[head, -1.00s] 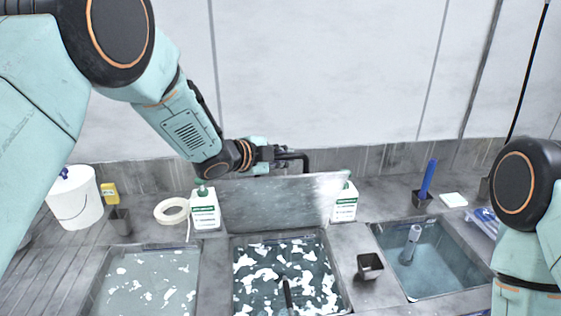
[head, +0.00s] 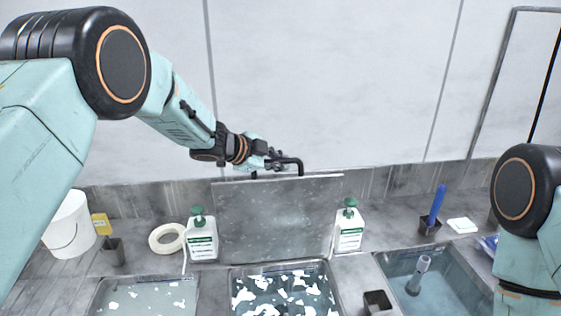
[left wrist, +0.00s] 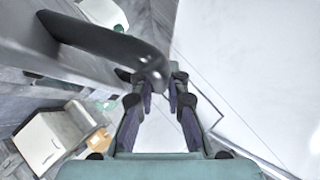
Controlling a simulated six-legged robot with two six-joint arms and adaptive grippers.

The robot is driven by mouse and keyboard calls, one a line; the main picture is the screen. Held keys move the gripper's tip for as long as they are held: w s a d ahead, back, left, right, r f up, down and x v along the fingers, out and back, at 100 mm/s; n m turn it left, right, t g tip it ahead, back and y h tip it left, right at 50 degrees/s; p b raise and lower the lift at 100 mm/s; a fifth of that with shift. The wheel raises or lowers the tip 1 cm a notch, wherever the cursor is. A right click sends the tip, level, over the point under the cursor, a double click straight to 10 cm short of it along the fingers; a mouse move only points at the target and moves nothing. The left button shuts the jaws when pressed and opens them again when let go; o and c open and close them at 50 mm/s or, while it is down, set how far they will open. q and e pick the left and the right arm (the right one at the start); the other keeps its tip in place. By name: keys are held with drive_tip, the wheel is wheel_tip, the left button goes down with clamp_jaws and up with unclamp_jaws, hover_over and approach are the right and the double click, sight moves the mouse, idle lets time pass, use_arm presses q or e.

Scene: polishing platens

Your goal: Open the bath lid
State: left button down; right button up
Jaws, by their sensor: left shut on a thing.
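The grey metal bath lid (head: 280,222) stands up steeply at the back edge of the middle bath (head: 284,265), its broad face toward me. The bath below is uncovered, and its dark liquid with white patches shows. My left gripper (head: 279,160) is at the lid's top edge, shut on the black bent lid handle (head: 300,167). In the left wrist view the dark handle (left wrist: 110,42) reaches the tips of my left gripper (left wrist: 162,92). My right gripper is out of view; only part of that arm shows at the right.
White bottles with green tops (head: 202,238) (head: 349,229) stand on either side of the lid. A tape roll (head: 155,238) and white bucket (head: 67,228) are at the left. A second open bath (head: 440,262) lies to the right. The pale wall (head: 330,80) rises behind.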

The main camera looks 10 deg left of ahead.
use_arm(q)
drive_tip(key=shift+w+a, duration=0.1)
drive_tip(key=shift+w, duration=0.25)
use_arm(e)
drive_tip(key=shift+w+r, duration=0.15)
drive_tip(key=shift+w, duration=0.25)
use_arm(q)
drive_tip(key=c, duration=1.6)
unclamp_jaws()
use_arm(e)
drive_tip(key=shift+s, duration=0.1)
use_arm(q)
drive_tip(key=v, duration=1)
drive_tip(key=shift+s+a+r, duration=0.2)
drive_tip(key=shift+a+r, duration=0.05)
drive_tip(key=shift+s+a+r, duration=0.3)
drive_tip(key=shift+s+a, duration=0.05)
drive_tip(key=shift+a, duration=0.05)
